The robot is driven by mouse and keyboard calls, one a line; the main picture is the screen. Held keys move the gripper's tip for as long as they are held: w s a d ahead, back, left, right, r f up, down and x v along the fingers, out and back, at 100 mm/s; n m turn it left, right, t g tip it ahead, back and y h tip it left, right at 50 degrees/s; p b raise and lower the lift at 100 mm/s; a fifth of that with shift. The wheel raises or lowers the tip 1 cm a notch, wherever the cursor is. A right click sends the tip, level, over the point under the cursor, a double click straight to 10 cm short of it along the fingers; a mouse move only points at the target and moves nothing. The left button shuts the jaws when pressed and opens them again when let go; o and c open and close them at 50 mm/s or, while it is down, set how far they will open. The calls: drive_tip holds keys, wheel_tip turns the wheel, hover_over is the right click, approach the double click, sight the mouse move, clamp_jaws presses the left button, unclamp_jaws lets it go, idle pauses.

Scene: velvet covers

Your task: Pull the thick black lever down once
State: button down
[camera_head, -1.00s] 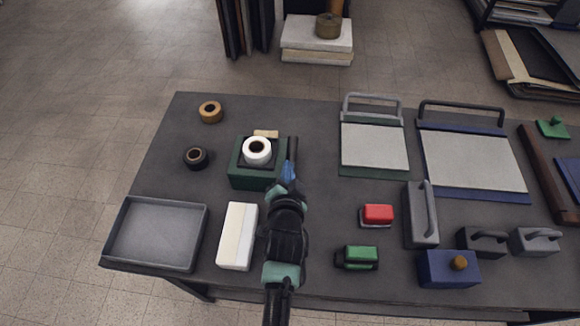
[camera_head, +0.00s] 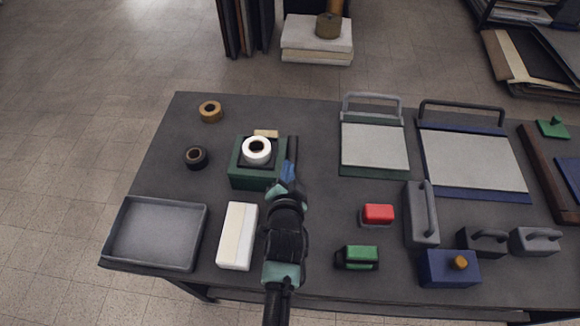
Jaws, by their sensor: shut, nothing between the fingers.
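The thick black lever (camera_head: 293,147) stands at the right side of a dark green box (camera_head: 243,180) that carries a white roll (camera_head: 257,150). The lever's upper part shows as a dark bar; its lower part is hidden by my gripper. My gripper (camera_head: 288,169), with blue near its fingertips, is shut and empty. It lies right at the lower part of the lever in the picture, beside the box. I cannot tell whether it touches the lever.
A grey tray (camera_head: 111,232) and a white block (camera_head: 238,236) are left of my arm. A red-topped block (camera_head: 378,214) and a green-topped block (camera_head: 361,254) are right. Two brown and black rolls (camera_head: 210,110) lie behind left. The table (camera_head: 325,190) is clear between.

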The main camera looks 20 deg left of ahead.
drive_tip(key=shift+w+f, duration=0.15)
drive_tip(key=shift+f, duration=0.2)
drive_tip(key=shift+w+f+b, duration=0.1)
drive_tip(key=shift+f+b, duration=0.1)
drive_tip(key=shift+b, duration=0.2)
